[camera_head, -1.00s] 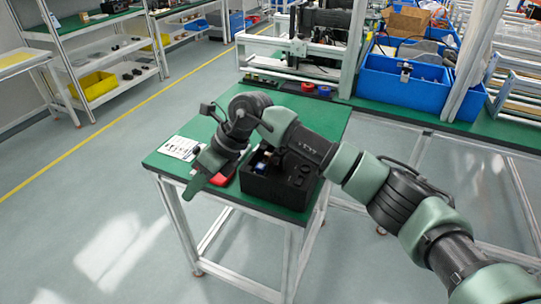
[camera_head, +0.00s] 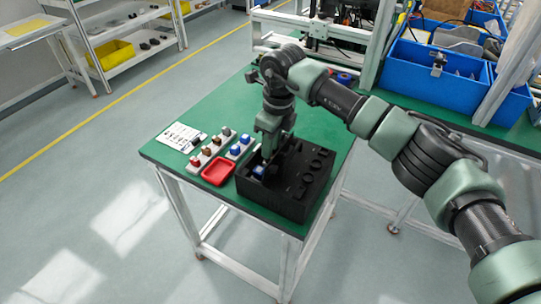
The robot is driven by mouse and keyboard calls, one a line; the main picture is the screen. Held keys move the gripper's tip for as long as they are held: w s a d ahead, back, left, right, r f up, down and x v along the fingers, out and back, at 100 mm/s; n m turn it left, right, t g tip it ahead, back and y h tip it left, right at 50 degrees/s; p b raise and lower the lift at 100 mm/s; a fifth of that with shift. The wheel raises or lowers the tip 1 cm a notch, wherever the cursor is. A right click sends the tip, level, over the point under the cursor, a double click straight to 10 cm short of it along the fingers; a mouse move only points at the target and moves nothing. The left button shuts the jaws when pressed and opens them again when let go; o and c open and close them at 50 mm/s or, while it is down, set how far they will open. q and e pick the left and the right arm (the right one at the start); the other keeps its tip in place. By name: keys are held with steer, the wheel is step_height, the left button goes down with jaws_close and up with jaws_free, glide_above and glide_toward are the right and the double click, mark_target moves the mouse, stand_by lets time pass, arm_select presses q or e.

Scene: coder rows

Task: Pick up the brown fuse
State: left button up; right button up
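A row of small fuses in different colours stands on a white strip on the green table (camera_head: 180,110). One that looks brown (camera_head: 206,151) is in this row, beside a red one (camera_head: 194,161) and a grey one (camera_head: 226,131). They are too small to tell their colours surely. My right gripper (camera_head: 269,158) points down at the left part of a black box (camera_head: 300,205), to the right of the row and apart from it. Its fingertips are dark against the box, so whether they are open is unclear. My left gripper is not in view.
A red tray (camera_head: 218,171) lies between the row and the box. Blue fuses (camera_head: 235,149) stand on a second strip, and a blue piece (camera_head: 258,172) sits in the box. A printed card (camera_head: 181,137) lies at left. Blue bins (camera_head: 435,75) stand behind.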

steer(key=f, duration=0.2)
steer(key=shift+w+d+f+p, duration=0.1)
steer(key=shift+w+f+p, duration=0.1)
steer(key=shift+f+p, duration=0.2)
steer(key=shift+f, duration=0.45)
jaws_close()
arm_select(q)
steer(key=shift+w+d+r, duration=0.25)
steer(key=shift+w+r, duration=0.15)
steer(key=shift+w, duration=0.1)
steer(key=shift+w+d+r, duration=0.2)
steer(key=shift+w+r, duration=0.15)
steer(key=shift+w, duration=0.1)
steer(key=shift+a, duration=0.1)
arm_select(e)
steer(key=shift+w, duration=0.1)
